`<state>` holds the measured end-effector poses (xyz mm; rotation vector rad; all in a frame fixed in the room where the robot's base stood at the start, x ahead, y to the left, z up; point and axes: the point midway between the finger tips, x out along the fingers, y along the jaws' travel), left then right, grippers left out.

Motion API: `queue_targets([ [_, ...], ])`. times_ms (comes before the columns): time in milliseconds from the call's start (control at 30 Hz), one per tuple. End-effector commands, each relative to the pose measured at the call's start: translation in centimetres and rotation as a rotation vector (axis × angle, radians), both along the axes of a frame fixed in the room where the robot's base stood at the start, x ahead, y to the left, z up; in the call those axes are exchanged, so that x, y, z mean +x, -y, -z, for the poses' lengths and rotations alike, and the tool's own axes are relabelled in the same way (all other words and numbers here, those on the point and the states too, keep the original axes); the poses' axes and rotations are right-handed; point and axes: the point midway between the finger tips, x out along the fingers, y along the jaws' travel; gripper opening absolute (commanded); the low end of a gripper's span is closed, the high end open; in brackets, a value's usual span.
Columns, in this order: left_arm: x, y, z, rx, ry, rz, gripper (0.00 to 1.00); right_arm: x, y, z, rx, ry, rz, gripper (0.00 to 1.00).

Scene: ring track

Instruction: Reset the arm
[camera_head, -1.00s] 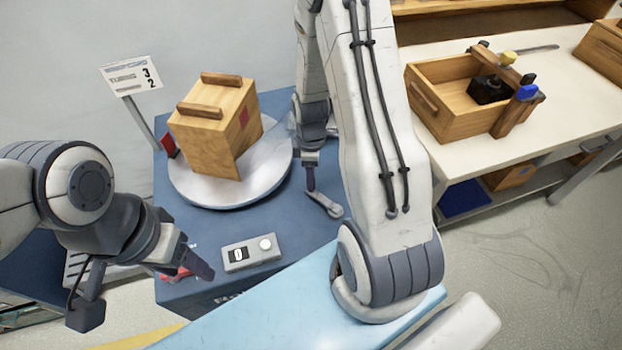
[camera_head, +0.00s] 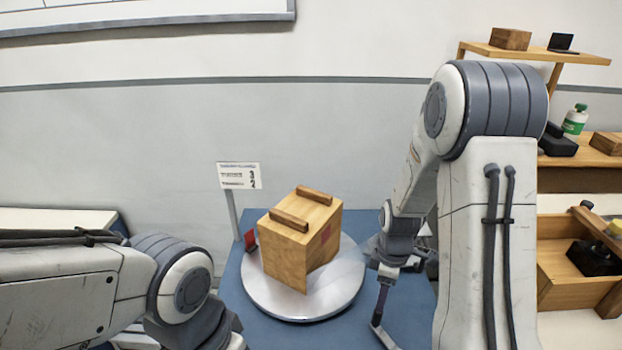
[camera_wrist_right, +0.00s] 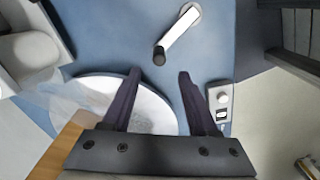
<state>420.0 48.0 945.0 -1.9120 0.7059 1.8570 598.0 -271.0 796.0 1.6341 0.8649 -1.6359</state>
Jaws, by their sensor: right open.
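My right gripper (camera_head: 382,308) points down just right of the round turntable (camera_head: 262,296), above the blue table. In the right wrist view its two dark fingers (camera_wrist_right: 160,74) are spread apart with nothing between them. A metal crank lever with a black knob (camera_wrist_right: 159,56) lies below and beyond the fingertips, apart from them as far as I can tell. A wooden box (camera_head: 285,255) with two bars on top sits on the turntable. My left arm comes in from the left, and its gripper is cut off below the picture.
A small sign (camera_head: 239,176) stands on a post behind the turntable. A grey control box (camera_wrist_right: 221,104) lies on the table near the right finger. At the right, a wooden tray (camera_head: 570,297) stands on a bench below shelves.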

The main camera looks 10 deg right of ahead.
Motion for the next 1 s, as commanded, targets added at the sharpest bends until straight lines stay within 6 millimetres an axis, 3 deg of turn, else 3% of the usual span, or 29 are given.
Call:
queue_targets([
  [133,0.0,0.0,-0.9,0.000,0.000,0.000,0.60,0.0,-2.5,-2.5,0.001,0.009,0.013,0.60],
  [267,0.0,0.0,-2.7,0.000,0.000,0.000,0.60,-1.1,-8.4,-8.0,0.011,0.025,0.064,0.60],
  [400,0.0,0.0,-4.9,0.000,0.000,0.000,0.60,-5.3,-15.5,-14.5,0.037,0.030,0.147,0.60],
  [500,0.0,0.0,-6.2,0.000,0.000,0.000,0.60,-9.4,-19.1,-18.1,0.057,0.024,0.206,0.60],
  [700,0.0,0.0,-7.7,0.000,0.000,0.000,0.60,-15.8,-22.0,-22.1,0.083,-0.002,0.296,0.60],
  [833,0.0,0.0,-8.0,0.000,0.000,0.000,0.60,-17.6,-22.3,-22.8,0.088,-0.012,0.326,0.60],
  [1000,0.0,0.0,-7.9,0.000,0.000,0.000,0.60,-17.9,-22.3,-22.8,0.087,-0.015,0.337,0.60],
])
